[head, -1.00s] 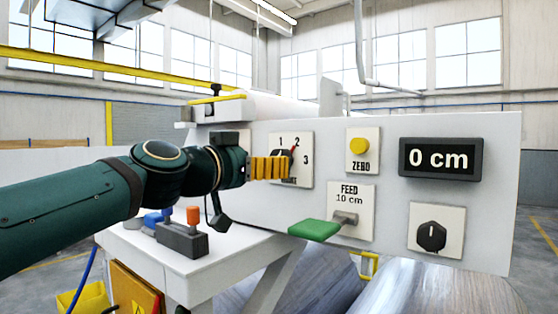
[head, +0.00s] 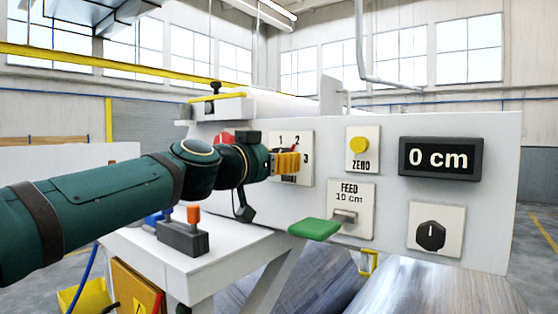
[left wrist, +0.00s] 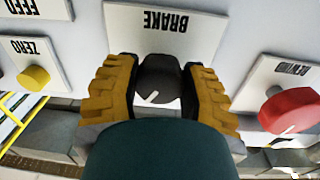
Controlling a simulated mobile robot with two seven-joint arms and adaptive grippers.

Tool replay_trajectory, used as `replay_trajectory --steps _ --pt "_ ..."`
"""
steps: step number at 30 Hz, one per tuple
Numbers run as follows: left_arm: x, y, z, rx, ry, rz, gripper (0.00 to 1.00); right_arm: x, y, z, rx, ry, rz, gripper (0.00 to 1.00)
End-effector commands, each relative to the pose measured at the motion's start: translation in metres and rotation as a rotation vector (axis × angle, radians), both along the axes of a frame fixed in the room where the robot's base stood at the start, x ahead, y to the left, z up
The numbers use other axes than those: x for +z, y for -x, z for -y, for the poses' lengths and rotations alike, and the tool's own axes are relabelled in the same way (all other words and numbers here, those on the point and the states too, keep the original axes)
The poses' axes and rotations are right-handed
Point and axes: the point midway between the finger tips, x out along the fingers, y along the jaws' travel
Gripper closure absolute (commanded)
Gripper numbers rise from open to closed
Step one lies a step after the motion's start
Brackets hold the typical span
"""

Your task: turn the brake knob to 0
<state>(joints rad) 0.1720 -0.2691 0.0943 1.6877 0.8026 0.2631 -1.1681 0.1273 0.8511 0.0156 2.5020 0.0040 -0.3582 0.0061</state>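The black brake knob (left wrist: 160,80) sits on a white plate (left wrist: 196,38) marked BRAKE, upside down in the left wrist view. Its white pointer line slants to the lower left there. Any contact with the knob's sides is unclear. My right gripper is not in view.
A red knob (left wrist: 290,110) is close beside my gripper.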

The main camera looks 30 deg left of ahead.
Motion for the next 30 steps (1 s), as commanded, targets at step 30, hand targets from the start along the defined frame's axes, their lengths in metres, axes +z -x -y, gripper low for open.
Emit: replay_trajectory --steps 30 --pt "-0.0009 -0.0002 0.0017 -0.001 0.619 -0.051 0.93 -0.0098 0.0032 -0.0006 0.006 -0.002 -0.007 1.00"
